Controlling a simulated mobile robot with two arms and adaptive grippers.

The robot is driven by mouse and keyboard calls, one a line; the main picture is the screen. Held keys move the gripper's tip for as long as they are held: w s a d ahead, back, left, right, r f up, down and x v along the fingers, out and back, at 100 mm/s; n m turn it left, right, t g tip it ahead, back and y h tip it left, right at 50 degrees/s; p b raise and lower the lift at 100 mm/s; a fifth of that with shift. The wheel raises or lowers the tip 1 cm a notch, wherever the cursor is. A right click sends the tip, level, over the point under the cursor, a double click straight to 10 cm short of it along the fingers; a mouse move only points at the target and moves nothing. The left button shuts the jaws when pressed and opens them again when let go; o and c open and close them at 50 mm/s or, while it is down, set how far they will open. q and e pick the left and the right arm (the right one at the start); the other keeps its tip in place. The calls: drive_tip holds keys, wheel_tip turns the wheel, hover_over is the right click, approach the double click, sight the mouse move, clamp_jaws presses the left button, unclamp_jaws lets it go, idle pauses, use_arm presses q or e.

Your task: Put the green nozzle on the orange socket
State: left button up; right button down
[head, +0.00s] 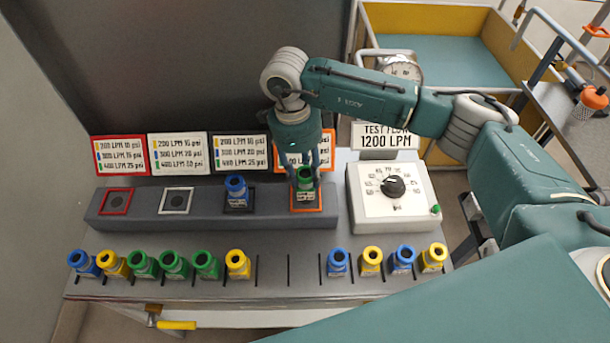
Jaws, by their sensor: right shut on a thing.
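The green nozzle (305,181) is upright at the orange socket (306,208), the rightmost one on the grey block. My right gripper (304,172) comes down from above and is shut on the green nozzle. The nozzle's base is over the orange-framed socket. I cannot tell whether it is fully seated, as its lower edge is small in this view. My left gripper is not in view.
A blue nozzle (235,191) stands on the black socket. The red socket (117,202) and white socket (176,201) are empty. Several blue, yellow and green nozzles line the front rack (290,283). A white dial box (394,197) stands at right.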

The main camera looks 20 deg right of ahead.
drive_tip(key=shift+f, duration=1.35)
drive_tip(key=c, duration=1.2)
unclamp_jaws()
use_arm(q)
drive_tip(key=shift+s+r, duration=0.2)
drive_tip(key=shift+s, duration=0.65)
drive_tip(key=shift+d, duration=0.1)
use_arm(e)
drive_tip(key=shift+r, duration=0.1)
